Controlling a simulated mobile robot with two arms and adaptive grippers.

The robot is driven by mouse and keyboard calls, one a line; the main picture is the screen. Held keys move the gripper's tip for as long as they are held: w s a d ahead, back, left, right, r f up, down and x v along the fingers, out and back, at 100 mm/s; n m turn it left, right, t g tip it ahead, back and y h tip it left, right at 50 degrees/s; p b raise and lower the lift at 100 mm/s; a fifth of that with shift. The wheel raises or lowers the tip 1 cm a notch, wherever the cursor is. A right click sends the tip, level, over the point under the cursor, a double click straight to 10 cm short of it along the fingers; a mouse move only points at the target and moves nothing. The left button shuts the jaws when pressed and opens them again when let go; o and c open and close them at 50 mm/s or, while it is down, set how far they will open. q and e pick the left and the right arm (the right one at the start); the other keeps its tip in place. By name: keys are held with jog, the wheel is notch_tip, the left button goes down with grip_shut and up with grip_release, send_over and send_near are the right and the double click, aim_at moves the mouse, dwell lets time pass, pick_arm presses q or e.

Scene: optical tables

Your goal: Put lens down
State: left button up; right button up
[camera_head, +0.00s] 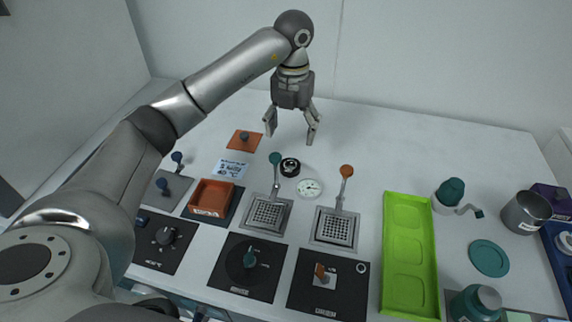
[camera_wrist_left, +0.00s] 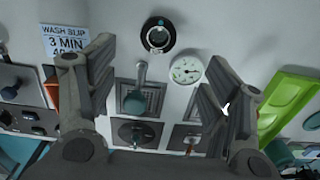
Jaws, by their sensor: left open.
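A small black ring-shaped piece with a bright centre, which looks like the lens (camera_head: 290,167), rests on the white table between the teal-knobbed handle and the round white dial. It also shows in the left wrist view as the lens (camera_wrist_left: 158,36) near the top middle. My left gripper (camera_head: 291,132) points down above the table, behind the lens in the head view. Its two fingers are spread with nothing between them. In the left wrist view the open gripper (camera_wrist_left: 155,85) frames the handle and dial. My right gripper is not in view.
A round dial (camera_head: 309,188) and two mesh baskets (camera_head: 268,214) (camera_head: 336,228) lie close in front. An orange tray (camera_head: 211,198), a wash label (camera_head: 230,169) and an orange plate with a knob (camera_head: 244,140) are to the left. A green tray (camera_head: 409,255) is right. The back right is clear.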

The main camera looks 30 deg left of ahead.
pick_arm(q)
jog(key=n, duration=0.3)
jog(key=p, duration=0.1)
send_over(290, 165)
notch_tip(290, 165, down, 6)
jog(key=shift+w+r, duration=0.15)
jog(key=shift+r, duration=0.05)
notch_tip(290, 165, down, 5)
jog(key=shift+r+p, duration=0.1)
jog(key=shift+p, duration=0.7)
jog(key=shift+f, duration=0.35)
jog(key=shift+c, duration=0.5)
jog(key=c, duration=1.1)
jog(key=shift+r, duration=0.1)
jog(key=shift+r, duration=0.1)
